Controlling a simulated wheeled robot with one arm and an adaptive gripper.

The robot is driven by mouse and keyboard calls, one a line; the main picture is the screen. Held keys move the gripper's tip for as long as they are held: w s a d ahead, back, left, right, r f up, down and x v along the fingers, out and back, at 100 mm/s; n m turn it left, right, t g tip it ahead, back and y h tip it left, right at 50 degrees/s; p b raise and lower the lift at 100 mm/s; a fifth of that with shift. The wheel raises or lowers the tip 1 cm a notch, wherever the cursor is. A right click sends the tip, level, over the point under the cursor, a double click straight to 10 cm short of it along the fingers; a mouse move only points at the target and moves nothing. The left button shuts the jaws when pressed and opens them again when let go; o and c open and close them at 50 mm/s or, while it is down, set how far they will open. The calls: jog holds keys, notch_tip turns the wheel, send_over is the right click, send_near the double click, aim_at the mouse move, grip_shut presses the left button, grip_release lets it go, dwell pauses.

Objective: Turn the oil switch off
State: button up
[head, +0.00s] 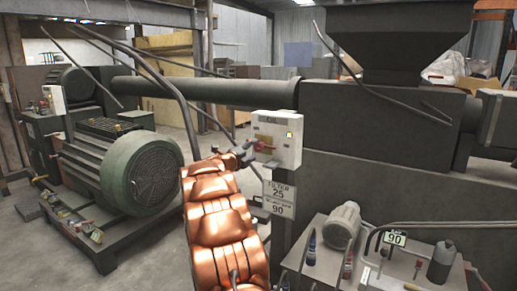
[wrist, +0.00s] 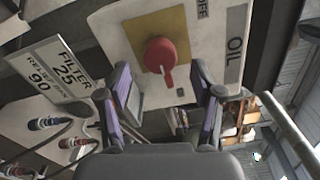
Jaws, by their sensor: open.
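The oil switch is a red rotary knob (wrist: 160,57) on a yellow plate (wrist: 140,27). The plate is on a white box (head: 288,133), with an "OIL" label (wrist: 235,45) and an "OFF" label (wrist: 203,9) at its edge. The knob's pointer is toward my gripper in the wrist view. The knob also shows as small and red in the head view (head: 264,146). My gripper (wrist: 161,75) is open, with one finger on either side of the knob's lower part. Whether the fingers touch it I cannot tell. In the head view my gripper (head: 246,155) is at the box's left side.
A bench with a small motor (head: 342,226) is at lower right. A large green motor (head: 140,175) stands at left. A thick pipe (head: 200,90) runs behind.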

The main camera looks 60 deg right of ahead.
aim_at(256, 148)
jog(key=shift+w+d, duration=0.15)
jog(key=shift+d, duration=2.25)
jog(key=shift+p, duration=0.3)
jog(key=c, duration=1.2)
